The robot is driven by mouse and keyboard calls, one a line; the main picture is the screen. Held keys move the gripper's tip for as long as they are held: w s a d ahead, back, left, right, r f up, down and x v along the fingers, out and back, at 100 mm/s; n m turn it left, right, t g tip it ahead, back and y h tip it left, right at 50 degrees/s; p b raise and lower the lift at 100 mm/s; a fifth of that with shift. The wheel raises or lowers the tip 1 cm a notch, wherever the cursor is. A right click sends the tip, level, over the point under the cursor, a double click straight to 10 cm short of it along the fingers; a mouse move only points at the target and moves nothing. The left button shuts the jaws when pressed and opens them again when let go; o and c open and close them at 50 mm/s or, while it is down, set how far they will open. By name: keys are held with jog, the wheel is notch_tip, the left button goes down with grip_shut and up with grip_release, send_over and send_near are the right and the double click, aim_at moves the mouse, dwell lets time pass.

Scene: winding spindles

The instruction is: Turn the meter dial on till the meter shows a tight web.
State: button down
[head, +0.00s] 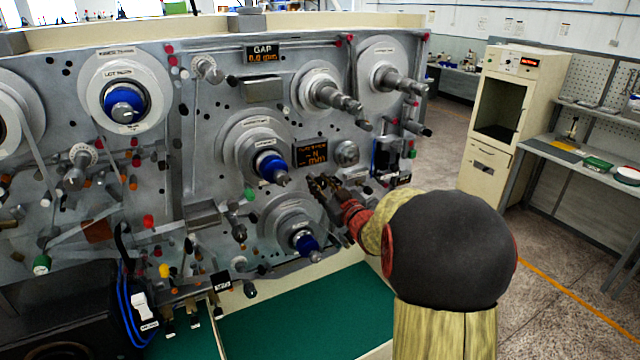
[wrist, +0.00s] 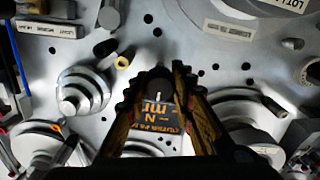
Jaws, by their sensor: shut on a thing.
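The meter (head: 311,152) is a dark display with orange characters on the grey panel, right of a blue-hubbed spindle. In the wrist view the meter (wrist: 156,118) appears upside down between my fingers, partly covered; its reading is not clear. The meter dial (wrist: 159,84) is a small dark round knob with a white mark, beside the display. My gripper (wrist: 156,82) is shut on the dial, one finger on each side. In the head view my gripper (head: 323,186) is at the panel just below the meter and hides the dial.
Spindles with blue hubs (head: 270,166) and (head: 305,241) are close left of and below my gripper. Long metal spindles (head: 335,95) project above. A GAP display (head: 265,54) is higher up. A green mat (head: 330,310) lies below the panel.

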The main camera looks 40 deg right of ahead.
jog(key=m+p, duration=0.2)
jog(key=m, duration=0.2)
jog(key=shift+r, duration=0.1)
jog(key=shift+d+m+p, duration=0.1)
jog(key=shift+m+p, duration=0.9)
jog(key=shift+m, duration=0.9)
jog(key=c, duration=1.6)
grip_release()
jog(key=shift+o, duration=0.5)
jog(key=shift+s, duration=0.1)
